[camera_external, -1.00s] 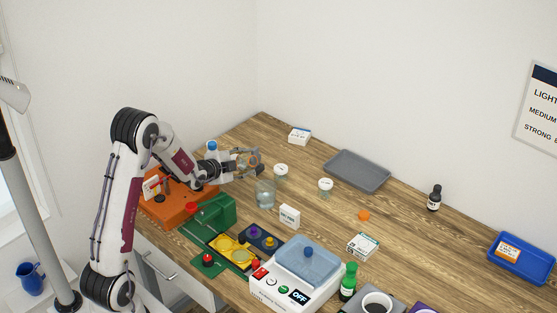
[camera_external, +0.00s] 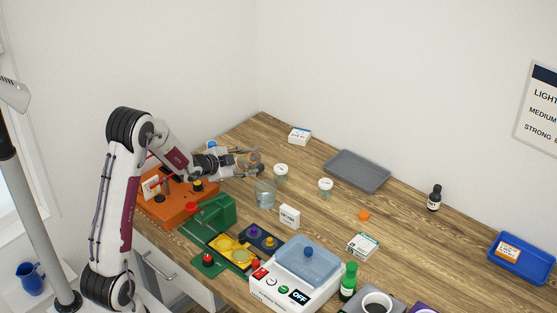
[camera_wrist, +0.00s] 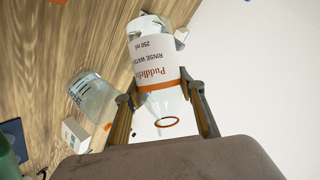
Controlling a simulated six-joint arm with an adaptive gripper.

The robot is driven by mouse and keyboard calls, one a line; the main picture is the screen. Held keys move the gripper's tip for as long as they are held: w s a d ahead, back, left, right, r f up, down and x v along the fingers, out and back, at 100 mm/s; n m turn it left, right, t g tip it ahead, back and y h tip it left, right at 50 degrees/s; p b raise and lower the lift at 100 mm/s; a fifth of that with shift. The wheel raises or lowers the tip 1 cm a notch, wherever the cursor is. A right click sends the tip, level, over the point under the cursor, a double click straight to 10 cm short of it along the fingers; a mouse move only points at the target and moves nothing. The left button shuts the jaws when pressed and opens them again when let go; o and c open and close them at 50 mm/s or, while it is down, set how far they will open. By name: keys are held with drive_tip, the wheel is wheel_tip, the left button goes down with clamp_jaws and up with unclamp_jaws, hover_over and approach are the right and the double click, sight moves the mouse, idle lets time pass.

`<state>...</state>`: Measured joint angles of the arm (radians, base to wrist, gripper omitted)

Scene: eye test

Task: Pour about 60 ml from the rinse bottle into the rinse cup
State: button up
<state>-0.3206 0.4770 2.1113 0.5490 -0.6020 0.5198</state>
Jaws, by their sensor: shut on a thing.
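My gripper (camera_external: 252,162) is shut on the rinse bottle, at the far left of the table in the external view. In the wrist view, the clear rinse bottle (camera_wrist: 152,62) with its white and orange label sits between my two fingers (camera_wrist: 165,108). Its label reads upside down, and its tapered neck with an orange ring points toward the camera. The clear rinse cup (camera_external: 265,193) stands on the table just below and right of my gripper; it also shows left of the bottle in the wrist view (camera_wrist: 90,98). I cannot make out any stream or the liquid level.
An orange unit (camera_external: 172,203) lies under my forearm. A grey tray (camera_external: 357,171) is at the back.

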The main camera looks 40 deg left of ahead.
drive_tip(key=shift+d+r+n+h, duration=0.1)
drive_tip(key=shift+r+n+h, duration=0.05)
drive_tip(key=shift+n+h, duration=0.2)
drive_tip(key=shift+a+f+n+h, duration=0.3)
drive_tip(key=shift+f+n+h, duration=0.15)
drive_tip(key=shift+f+n, duration=0.15)
drive_tip(key=shift+w, duration=0.1)
drive_tip(key=shift+w+a+r+n+h, duration=0.1)
drive_tip(key=shift+a+n+h, duration=0.05)
drive_tip(key=shift+n+h, duration=0.4)
drive_tip(key=shift+a+r+n+h, duration=0.1)
drive_tip(key=shift+a+n+h, duration=0.05)
drive_tip(key=shift+n+h, duration=0.35)
drive_tip(key=shift+a+r+n+h, duration=0.15)
drive_tip(key=shift+r+n+h, duration=0.3)
drive_tip(key=shift+n, duration=0.05)
drive_tip(key=shift+r, duration=0.15)
idle(0.3)
drive_tip(key=shift+r, duration=0.15)
